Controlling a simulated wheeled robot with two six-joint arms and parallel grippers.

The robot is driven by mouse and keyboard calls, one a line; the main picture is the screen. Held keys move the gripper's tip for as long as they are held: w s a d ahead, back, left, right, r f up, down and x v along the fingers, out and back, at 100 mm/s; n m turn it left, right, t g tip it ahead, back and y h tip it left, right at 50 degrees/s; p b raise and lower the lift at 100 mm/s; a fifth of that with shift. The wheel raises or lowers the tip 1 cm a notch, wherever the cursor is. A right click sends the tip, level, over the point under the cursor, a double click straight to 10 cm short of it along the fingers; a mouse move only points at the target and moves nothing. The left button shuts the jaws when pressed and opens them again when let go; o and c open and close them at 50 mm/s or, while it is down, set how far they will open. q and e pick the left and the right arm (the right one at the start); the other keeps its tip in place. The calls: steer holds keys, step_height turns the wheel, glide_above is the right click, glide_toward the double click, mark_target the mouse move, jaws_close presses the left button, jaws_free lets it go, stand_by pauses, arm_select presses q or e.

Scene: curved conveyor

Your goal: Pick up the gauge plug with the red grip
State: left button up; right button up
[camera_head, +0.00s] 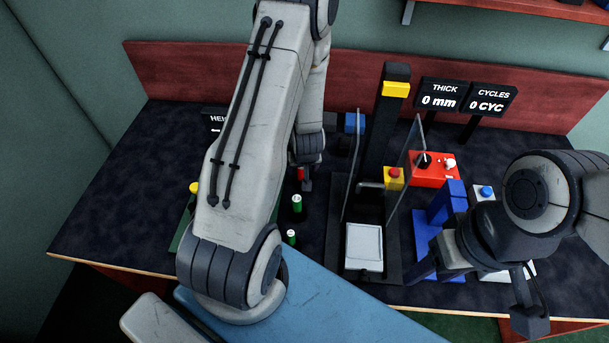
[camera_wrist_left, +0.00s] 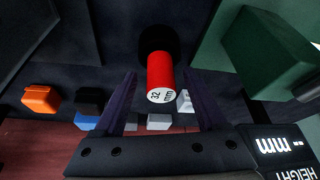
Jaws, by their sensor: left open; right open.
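The gauge plug with the red grip (camera_wrist_left: 158,72) stands in a dark round base in the left wrist view, its white end marked 32 mm. In the head view only a little of its red grip (camera_head: 300,173) shows below my left gripper (camera_head: 306,160). In the left wrist view my left gripper (camera_wrist_left: 161,82) is open, with one finger on each side of the red grip and a gap visible on both sides. My right gripper (camera_head: 476,290) is open and empty at the right front of the table, near the blue fixture.
Two green-gripped plugs (camera_head: 297,204) stand just in front of the red one, and a yellow-topped piece (camera_head: 194,187) is at the left. A press with clear guards (camera_head: 396,85) stands to the right. A red control box (camera_head: 434,168) and blue fixture (camera_head: 428,235) lie beyond it.

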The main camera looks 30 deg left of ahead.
arm_select(q)
jaws_close()
